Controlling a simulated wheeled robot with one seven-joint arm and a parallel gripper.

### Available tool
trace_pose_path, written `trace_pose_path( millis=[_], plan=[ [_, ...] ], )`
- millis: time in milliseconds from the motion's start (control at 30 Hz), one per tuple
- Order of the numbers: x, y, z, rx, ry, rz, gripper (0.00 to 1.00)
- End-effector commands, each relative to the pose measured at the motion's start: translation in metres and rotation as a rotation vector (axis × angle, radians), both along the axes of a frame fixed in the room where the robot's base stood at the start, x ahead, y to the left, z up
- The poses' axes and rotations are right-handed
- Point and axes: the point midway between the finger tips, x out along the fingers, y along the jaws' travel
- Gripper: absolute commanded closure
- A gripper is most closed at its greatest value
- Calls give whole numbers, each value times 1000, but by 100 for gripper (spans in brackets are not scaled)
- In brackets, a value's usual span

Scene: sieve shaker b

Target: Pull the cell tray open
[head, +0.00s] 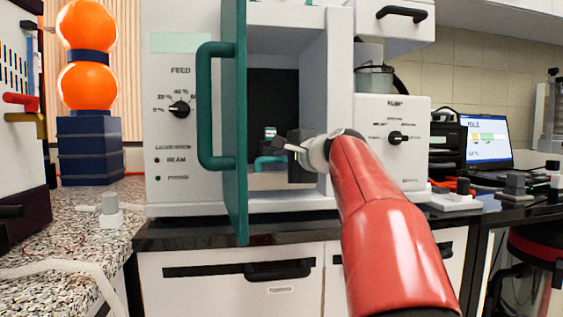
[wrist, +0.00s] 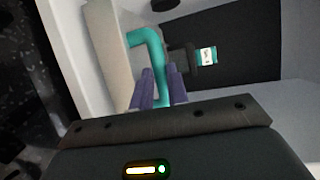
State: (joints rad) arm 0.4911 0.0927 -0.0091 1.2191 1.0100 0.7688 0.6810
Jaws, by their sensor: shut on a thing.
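The cell tray shows by its teal handle (head: 266,162) low inside the open chamber of the white machine; the tray body is mostly hidden. In the wrist view the teal bent handle (wrist: 148,50) runs down between the fingers. My gripper (wrist: 159,80) is shut on this handle, its two purple-grey fingers on either side of it. In the head view my gripper (head: 283,148) reaches into the chamber from the right, and its fingertips are hard to make out.
The teal chamber door (head: 235,120) stands open at the left of the opening, its large handle (head: 205,105) sticking out left. A knob panel (head: 393,150) flanks the right side. A dark block with a small teal-white label (wrist: 207,56) is deeper inside. Drawers (head: 230,285) lie below.

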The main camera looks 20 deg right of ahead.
Motion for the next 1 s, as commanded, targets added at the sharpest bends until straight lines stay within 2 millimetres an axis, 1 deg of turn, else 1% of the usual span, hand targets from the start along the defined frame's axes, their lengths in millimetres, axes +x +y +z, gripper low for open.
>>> trace_pose_path(
  millis=[167,700,1000],
  plan=[
    [-24,6,-3,-1,-1,-1,100],
    [-121,32,-2,-2,-1,0,100],
    [-168,45,-2,-1,0,1,100]
  ],
)
